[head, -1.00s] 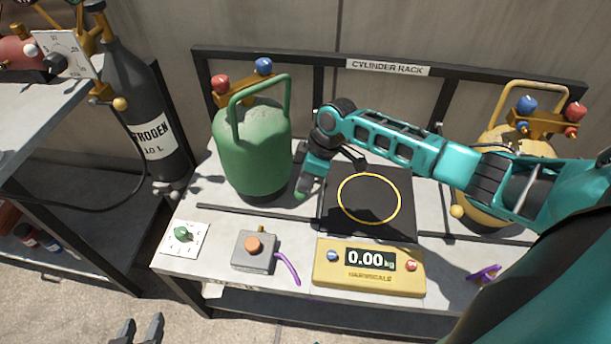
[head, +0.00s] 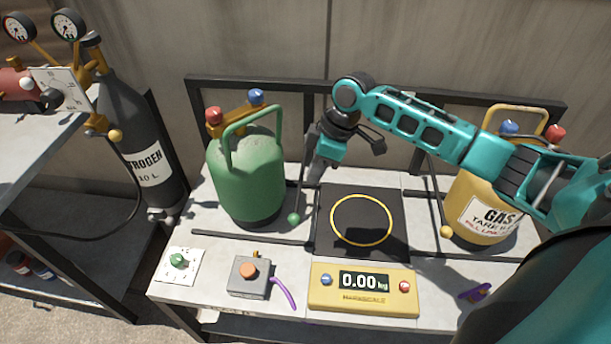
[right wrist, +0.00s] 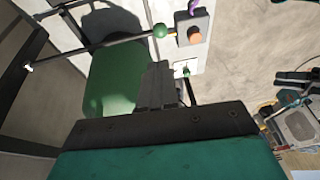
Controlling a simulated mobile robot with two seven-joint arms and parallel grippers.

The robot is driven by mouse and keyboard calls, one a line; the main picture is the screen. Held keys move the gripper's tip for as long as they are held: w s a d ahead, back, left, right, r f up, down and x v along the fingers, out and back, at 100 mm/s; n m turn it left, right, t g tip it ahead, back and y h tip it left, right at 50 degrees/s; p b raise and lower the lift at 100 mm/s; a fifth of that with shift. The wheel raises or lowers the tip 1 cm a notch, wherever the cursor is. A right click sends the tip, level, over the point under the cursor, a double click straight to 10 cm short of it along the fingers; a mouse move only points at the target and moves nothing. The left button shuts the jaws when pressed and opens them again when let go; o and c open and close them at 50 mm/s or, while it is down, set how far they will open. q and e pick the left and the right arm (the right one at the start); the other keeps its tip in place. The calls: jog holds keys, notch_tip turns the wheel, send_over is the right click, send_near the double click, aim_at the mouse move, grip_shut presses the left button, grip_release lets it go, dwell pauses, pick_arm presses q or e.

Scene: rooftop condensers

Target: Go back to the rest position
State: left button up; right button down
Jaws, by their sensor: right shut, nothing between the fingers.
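My right gripper (head: 316,172) is shut and empty. It points down above the back left corner of the scale's black plate, right of the green cylinder (head: 246,178) and apart from it. In the right wrist view its dark fingers (right wrist: 157,85) are together, with the green cylinder (right wrist: 112,75) behind them. My right arm reaches in from the right, across the space over the bench. My left gripper is not in the head view.
The yellow scale (head: 362,303) reads 0.00 kg and its black plate (head: 333,248) is bare. A yellow gas cylinder (head: 470,215) stands right, partly behind my arm. A rack rail (head: 290,87) runs behind. A grey box with an orange button (head: 248,288) and a nitrogen cylinder (head: 140,135) are left.

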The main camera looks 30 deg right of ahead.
jog(key=shift+r, duration=0.25)
jog(key=s+a+f+m+t+p, duration=0.1)
jog(key=s+a+f+m+t, duration=0.15)
jog(key=a+f, duration=0.45)
jog(key=s+a+f+m+t+h+p, duration=0.1)
jog(key=s+m+t, duration=0.4)
jog(key=s, duration=0.7)
jog(key=shift+s+a+f+t+h+p, duration=0.35)
jog(key=shift+a+t+p, duration=0.3)
jog(key=shift+a+t, duration=0.35)
jog(key=shift+s+r+m, duration=0.1)
jog(key=shift+m, duration=0.25)
